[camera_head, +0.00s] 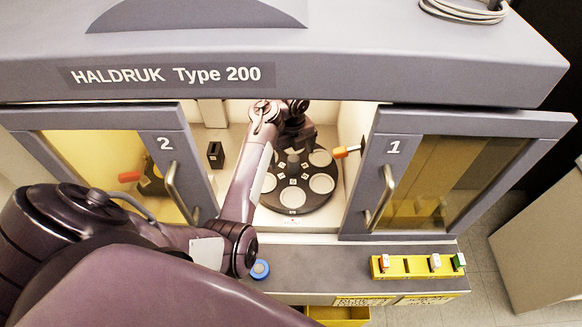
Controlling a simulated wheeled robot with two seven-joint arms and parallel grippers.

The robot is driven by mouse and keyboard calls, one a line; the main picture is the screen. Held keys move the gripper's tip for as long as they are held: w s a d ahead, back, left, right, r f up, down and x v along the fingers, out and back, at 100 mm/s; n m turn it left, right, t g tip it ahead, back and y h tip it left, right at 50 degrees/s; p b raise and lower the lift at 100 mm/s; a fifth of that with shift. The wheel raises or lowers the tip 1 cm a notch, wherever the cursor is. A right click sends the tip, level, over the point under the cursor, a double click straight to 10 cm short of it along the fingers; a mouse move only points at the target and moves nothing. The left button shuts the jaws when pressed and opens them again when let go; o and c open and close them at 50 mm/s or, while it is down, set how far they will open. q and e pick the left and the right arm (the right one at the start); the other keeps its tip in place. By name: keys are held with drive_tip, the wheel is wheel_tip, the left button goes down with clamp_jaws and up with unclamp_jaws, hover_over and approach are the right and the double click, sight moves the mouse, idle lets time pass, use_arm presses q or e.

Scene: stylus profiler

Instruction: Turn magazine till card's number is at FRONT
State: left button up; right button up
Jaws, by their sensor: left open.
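The magazine (293,207) is a dark round disc with several pale round pockets and small white number tags, inside the open chamber of the profiler. The tags are too small to read. My left arm reaches in from the left through the opening. My left gripper (294,147) is over the back part of the magazine and hides some of it. It is open; I cannot tell whether it touches the magazine. I cannot make out a card with a readable number. My right gripper is not in view.
Door 2 (165,144) and door 1 (393,149) flank the opening. An orange-tipped lever (340,153) juts in at the right of the chamber. A yellow rack (408,267) with small blocks and a blue round knob (260,268) are on the front ledge.

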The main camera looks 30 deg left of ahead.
use_arm(q)
drive_tip(key=shift+w+f, duration=0.1)
drive_tip(key=shift+f, duration=0.35)
drive_tip(key=shift+d, duration=0.25)
drive_tip(key=shift+a, duration=0.1)
drive_tip(key=shift+p, duration=0.5)
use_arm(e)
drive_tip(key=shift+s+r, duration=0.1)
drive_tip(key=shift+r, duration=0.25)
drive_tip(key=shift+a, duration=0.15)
